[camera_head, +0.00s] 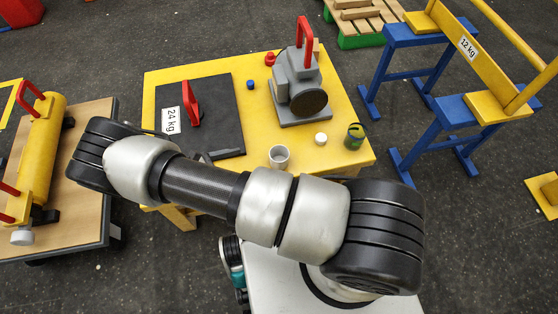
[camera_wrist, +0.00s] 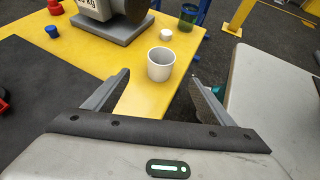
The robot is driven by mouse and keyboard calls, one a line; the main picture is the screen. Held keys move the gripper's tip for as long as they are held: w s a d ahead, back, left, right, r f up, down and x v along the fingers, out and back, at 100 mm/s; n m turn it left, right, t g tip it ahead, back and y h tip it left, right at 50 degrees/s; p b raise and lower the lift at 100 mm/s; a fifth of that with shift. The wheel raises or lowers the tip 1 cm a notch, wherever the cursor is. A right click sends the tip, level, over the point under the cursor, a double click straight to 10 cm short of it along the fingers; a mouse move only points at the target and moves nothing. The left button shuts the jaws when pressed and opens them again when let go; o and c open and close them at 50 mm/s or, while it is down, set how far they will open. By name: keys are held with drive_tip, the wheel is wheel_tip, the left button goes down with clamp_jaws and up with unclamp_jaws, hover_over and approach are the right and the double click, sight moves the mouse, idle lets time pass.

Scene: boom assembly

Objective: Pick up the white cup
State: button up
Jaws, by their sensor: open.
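The white cup (camera_head: 279,157) stands upright on the yellow table (camera_head: 226,73) near its front edge, just beyond my arm in the head view. In the wrist view the white cup (camera_wrist: 160,65) is ahead of my gripper (camera_wrist: 160,82), roughly centred between the fingers and beyond their tips. The gripper is open and empty, with a wide gap between its two grey fingers. In the head view my arm hides most of the gripper.
A small white cap (camera_head: 320,139) and a green container (camera_head: 355,136) stand right of the cup. A grey machine (camera_head: 297,85) with a red handle stands behind. A black plate (camera_head: 222,100) with a red handle lies left. A blue cap (camera_wrist: 52,31) is nearby.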

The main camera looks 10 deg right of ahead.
sight(286, 153)
drive_tip(key=x, duration=0.5)
drive_tip(key=b+x, duration=0.1)
drive_tip(key=x, duration=1.1)
drive_tip(key=shift+d+f+b, duration=0.15)
drive_tip(key=shift+f+b, duration=0.15)
drive_tip(key=shift+f, duration=0.1)
drive_tip(key=c, duration=1.1)
drive_tip(key=shift+r, duration=0.1)
